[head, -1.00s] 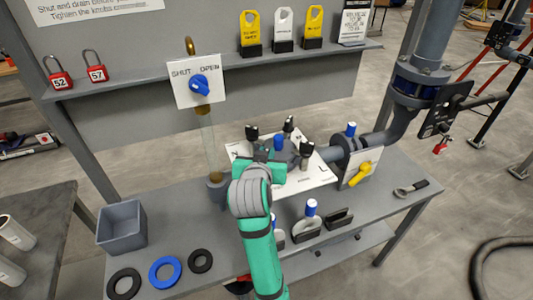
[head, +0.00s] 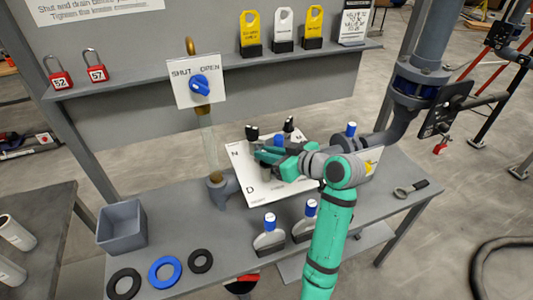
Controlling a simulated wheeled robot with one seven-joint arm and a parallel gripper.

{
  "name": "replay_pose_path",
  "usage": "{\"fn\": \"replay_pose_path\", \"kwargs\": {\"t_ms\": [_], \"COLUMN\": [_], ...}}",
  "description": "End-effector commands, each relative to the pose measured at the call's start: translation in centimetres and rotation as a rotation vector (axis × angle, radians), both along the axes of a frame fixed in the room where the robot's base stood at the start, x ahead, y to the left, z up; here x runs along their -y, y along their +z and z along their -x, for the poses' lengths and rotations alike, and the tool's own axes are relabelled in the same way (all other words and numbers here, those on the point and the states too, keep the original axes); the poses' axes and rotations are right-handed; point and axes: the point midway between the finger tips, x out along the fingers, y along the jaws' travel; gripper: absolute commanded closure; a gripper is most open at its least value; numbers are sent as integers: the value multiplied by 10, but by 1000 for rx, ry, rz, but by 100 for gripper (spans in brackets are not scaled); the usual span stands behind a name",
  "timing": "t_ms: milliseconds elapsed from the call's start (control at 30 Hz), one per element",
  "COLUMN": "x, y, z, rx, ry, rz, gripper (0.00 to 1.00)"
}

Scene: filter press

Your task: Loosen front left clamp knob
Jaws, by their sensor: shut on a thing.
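The filter press sits on a white lettered plate (head: 240,160) on the bench. Two black clamp knobs stand upright at its back, one at back left (head: 252,133) and one at back right (head: 289,124). A blue-topped part (head: 279,140) shows between them. My gripper (head: 267,157) reaches in from the right at the front left corner, its fingers shut around the front left clamp knob, which they hide almost fully. A grey part shows just below the fingers. My wrist and forearm cover the front right knob.
A blue shut/open valve handle (head: 200,86) is on the panel behind, above a clear tube. Two blue-capped bottles (head: 269,222) stand in front of the plate. A grey bin (head: 122,226) and several rings (head: 165,272) lie left. A wrench-like tool (head: 410,188) lies right.

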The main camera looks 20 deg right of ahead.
Motion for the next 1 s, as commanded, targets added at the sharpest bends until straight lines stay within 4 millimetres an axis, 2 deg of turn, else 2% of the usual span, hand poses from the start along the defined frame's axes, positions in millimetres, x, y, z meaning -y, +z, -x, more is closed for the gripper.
{"fn": "replay_pose_path", "kwargs": {"t_ms": [200, 500, 1000], "x": [3, 2, 0], "y": [0, -1, -2], "z": [0, 0, 0], "rx": [-2, -3, -6], "ry": [165, 309, 359], "rz": [-1, 1, 1], "gripper": [100, 100, 100]}}
